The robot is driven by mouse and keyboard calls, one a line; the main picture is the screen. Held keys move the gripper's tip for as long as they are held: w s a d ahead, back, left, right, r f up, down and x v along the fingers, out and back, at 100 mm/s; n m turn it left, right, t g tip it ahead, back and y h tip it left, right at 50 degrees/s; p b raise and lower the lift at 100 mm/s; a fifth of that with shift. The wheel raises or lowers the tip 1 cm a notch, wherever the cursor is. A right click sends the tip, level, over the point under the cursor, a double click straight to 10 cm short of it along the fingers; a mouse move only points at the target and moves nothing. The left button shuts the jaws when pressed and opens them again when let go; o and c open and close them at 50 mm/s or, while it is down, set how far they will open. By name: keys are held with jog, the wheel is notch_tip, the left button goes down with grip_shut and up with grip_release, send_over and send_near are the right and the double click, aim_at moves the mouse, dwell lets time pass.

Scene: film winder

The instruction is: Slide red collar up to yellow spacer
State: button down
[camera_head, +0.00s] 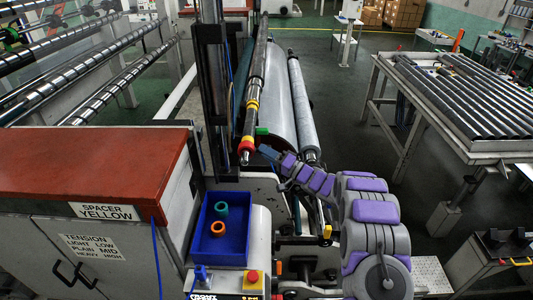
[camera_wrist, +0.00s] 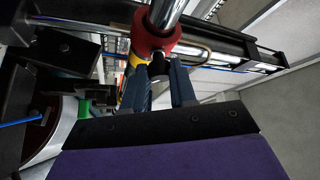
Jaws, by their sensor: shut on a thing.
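The red collar (camera_head: 245,147) sits around the low, near end of the dark and silver shaft in the head view. In the wrist view the red collar (camera_wrist: 153,38) is around a bright shaft. A yellow ring (camera_head: 252,104) is farther up the shaft, with bare shaft below it. Another yellow band shows close behind the collar, also in the wrist view (camera_wrist: 137,60); I cannot tell which is the spacer. My gripper (camera_wrist: 160,68) is shut at the collar's underside, its two fingers around a dark part there. In the head view my gripper (camera_head: 267,150) is right of the collar.
A green block (camera_head: 262,131) is just right of the shaft. A large pale roll (camera_head: 281,100) lies alongside. A dark vertical column (camera_head: 214,90) stands close on the left. A blue tray (camera_head: 203,255) holds a teal ring and an orange ring. A cabinet label reads "SPACER YELLOW" (camera_head: 104,211).

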jog(key=shift+w, duration=0.15)
jog(key=c, duration=0.8)
grip_release()
jog(key=b+v, duration=0.3)
jog(key=v, duration=1.4)
jog(key=shift+d+f, duration=0.2)
jog(key=shift+d, duration=0.1)
